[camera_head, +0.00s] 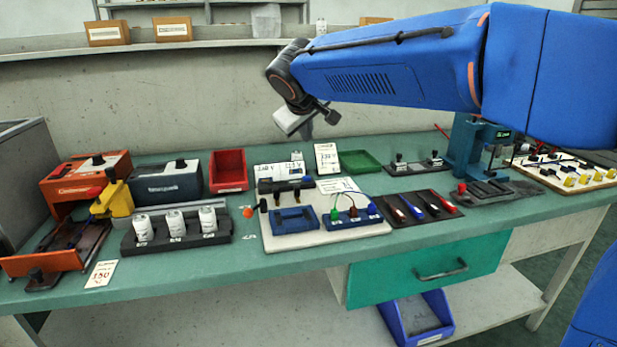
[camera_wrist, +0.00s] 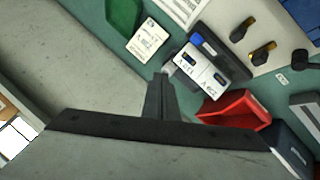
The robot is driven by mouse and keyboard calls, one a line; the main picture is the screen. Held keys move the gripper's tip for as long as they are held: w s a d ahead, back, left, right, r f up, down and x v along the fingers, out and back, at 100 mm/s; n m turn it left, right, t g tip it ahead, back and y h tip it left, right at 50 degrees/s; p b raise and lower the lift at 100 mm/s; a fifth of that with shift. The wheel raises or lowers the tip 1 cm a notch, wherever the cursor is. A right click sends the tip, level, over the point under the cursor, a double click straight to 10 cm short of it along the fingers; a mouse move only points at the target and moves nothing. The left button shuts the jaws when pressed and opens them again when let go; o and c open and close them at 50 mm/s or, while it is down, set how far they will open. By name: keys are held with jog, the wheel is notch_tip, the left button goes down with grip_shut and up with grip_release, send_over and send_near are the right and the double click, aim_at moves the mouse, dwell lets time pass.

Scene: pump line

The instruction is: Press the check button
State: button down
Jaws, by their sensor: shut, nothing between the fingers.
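My gripper (camera_head: 295,121) is raised above the back of the bench, apart from everything on it. In the wrist view its fingers (camera_wrist: 161,88) are together, with nothing between them. A tester with a pale panel (camera_head: 280,176) stands at the back of the white board, below my gripper. I cannot tell which part is the check button. A small pale block (camera_wrist: 168,70) shows beside the fingertips.
A red bin (camera_head: 228,171) and a dark-blue unit (camera_head: 166,183) stand left of the tester. A standing card (camera_head: 327,158) and green tray (camera_head: 359,162) are right of it. A blue fixture (camera_head: 295,219) sits in front. Air around my gripper is clear.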

jog(key=shift+f, duration=0.1)
jog(key=shift+f, duration=4.3)
jog(key=shift+f, duration=0.15)
jog(key=shift+f, duration=0.3)
jog(key=shift+f, duration=0.4)
jog(key=shift+r, duration=0.85)
jog(key=shift+r, duration=2.5)
